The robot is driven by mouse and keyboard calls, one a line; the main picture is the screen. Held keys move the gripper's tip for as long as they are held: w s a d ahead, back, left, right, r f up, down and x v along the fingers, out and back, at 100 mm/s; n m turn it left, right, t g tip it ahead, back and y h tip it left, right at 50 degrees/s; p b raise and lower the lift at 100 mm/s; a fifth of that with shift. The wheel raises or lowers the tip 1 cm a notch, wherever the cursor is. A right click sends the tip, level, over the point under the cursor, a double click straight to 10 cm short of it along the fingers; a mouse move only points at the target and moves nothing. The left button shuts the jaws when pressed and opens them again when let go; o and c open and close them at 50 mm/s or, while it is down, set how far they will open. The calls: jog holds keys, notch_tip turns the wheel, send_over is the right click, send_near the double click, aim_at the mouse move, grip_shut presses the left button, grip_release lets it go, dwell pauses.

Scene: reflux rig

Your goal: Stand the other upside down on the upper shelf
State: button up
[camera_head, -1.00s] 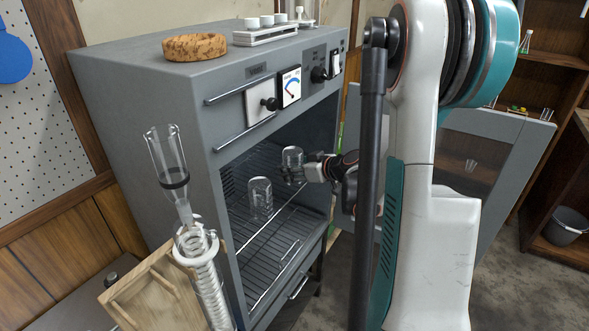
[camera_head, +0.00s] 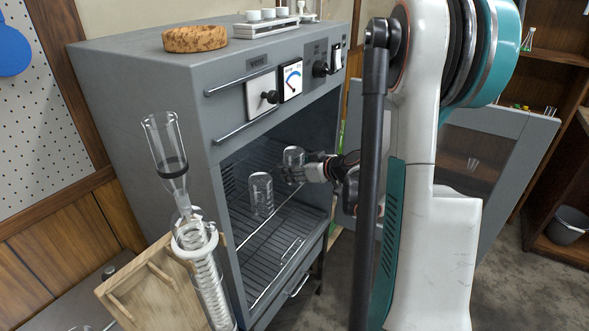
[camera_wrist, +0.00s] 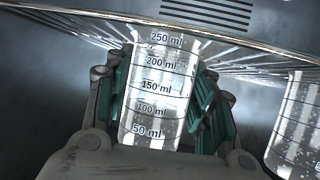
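One glass beaker (camera_head: 261,194) stands upside down on the wire shelf inside the grey oven. The other beaker (camera_head: 293,158) is at my gripper (camera_head: 304,170), to the right of the first, in the oven opening. In the wrist view this beaker (camera_wrist: 158,85) sits between the green finger pads of my gripper (camera_wrist: 165,105), which are closed about its sides. Its marks run from 50 ml near the palm to 250 ml at the far end. The first beaker (camera_wrist: 297,120) shows at the right edge of the wrist view. Whether the held beaker touches the shelf is unclear.
The upper wire shelf (camera_head: 246,160) spans the oven, with a lower rack (camera_head: 262,262) beneath. The open oven door (camera_head: 490,175) is at the right. A glass condenser (camera_head: 200,255) stands in front left. A cork ring (camera_head: 195,39) lies on top.

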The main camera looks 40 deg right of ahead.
jog(key=o, duration=0.5)
jog(key=shift+s, duration=0.1)
jog(key=v, duration=1.1)
jog(key=shift+s+r, duration=0.15)
jog(key=shift+s, duration=0.2)
